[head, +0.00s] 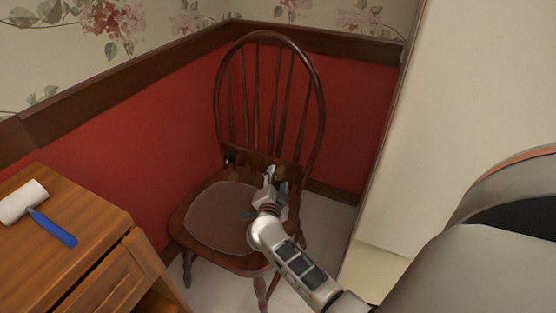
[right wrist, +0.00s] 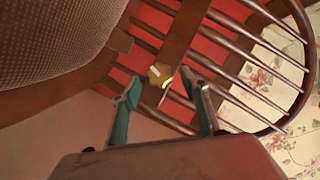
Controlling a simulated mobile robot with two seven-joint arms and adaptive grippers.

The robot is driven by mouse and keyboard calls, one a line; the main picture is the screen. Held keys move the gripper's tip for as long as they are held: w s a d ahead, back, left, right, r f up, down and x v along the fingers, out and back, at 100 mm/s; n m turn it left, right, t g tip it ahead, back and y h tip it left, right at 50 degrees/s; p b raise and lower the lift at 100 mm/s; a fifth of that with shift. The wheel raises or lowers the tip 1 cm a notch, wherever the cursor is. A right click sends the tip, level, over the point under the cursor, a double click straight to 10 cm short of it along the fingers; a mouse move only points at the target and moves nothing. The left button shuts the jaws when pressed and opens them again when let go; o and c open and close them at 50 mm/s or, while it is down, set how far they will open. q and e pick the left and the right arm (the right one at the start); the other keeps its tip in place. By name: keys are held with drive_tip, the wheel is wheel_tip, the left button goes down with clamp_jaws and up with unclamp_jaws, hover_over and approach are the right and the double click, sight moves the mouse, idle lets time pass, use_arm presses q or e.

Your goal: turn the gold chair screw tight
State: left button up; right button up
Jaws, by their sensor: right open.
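The brown wooden chair (head: 268,95) stands in the corner, with a padded seat (head: 215,215). The gold screw (right wrist: 159,75) is on the chair's wood at the foot of the backrest in the right wrist view. In the head view it shows small beside my right gripper (head: 275,177), at the back right of the seat. In the right wrist view my right gripper (right wrist: 162,85) is open, with one teal-padded finger on each side of the screw in the picture. I cannot tell whether the fingers touch it. My left gripper is not in view.
A small dark knob (head: 230,159) sits at the back left of the seat. A wooden cabinet (head: 95,225) at the left carries a white roller with a blue handle (head: 52,228). Red wall panels close in behind the chair, and a pale panel (head: 460,90) stands at right.

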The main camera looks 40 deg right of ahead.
drive_tip(key=v, duration=0.8)
drive_tip(key=shift+s+a, duration=0.2)
drive_tip(key=shift+a, duration=0.05)
drive_tip(key=shift+r, duration=0.15)
